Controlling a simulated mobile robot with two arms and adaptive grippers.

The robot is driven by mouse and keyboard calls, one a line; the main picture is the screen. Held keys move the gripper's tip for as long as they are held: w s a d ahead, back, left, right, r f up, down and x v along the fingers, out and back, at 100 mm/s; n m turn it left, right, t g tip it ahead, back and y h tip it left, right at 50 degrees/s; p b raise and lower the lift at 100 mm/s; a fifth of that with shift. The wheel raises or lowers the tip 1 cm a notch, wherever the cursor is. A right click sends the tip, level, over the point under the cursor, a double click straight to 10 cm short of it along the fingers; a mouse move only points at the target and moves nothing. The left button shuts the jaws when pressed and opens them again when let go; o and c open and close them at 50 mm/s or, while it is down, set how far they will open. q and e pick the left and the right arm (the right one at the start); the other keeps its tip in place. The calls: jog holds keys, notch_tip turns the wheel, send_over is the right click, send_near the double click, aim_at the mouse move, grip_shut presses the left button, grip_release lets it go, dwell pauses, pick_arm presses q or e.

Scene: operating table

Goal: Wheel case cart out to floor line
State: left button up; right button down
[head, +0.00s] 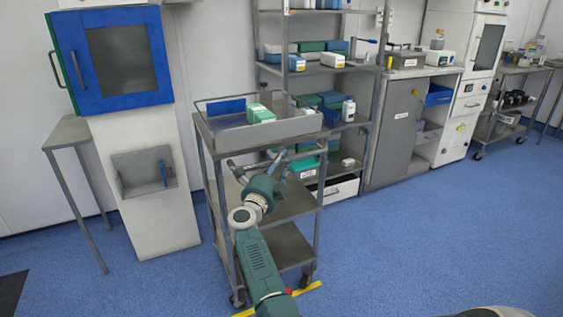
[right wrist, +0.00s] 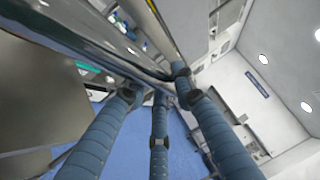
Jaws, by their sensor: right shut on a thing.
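The case cart (head: 270,134) is a grey metal trolley with a raised-rim top and lower shelves, standing upright on castors near the middle of the head view. A yellow floor line (head: 309,289) shows by its front castors, partly hidden by the cart and my right arm. My right gripper (head: 257,161) is at the near side of the cart, just below its top, shut on the cart. In the right wrist view its fingers (right wrist: 158,88) close at a metal edge or bar of the cart; the exact contact is partly hidden. My left gripper is out of view.
Green and white boxes (head: 260,113) sit on the cart top. A shelf rack (head: 317,68) stands close behind; a white unit with a blue-framed door (head: 125,60) and a side table (head: 68,131) stand left. Blue floor (head: 430,235) is clear at right.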

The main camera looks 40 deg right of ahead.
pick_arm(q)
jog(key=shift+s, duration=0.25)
pick_arm(e)
jog(key=shift+s+a, duration=0.1)
jog(key=shift+s, duration=0.1)
jog(key=c, duration=1.4)
grip_release()
jog(key=shift+f, duration=0.1)
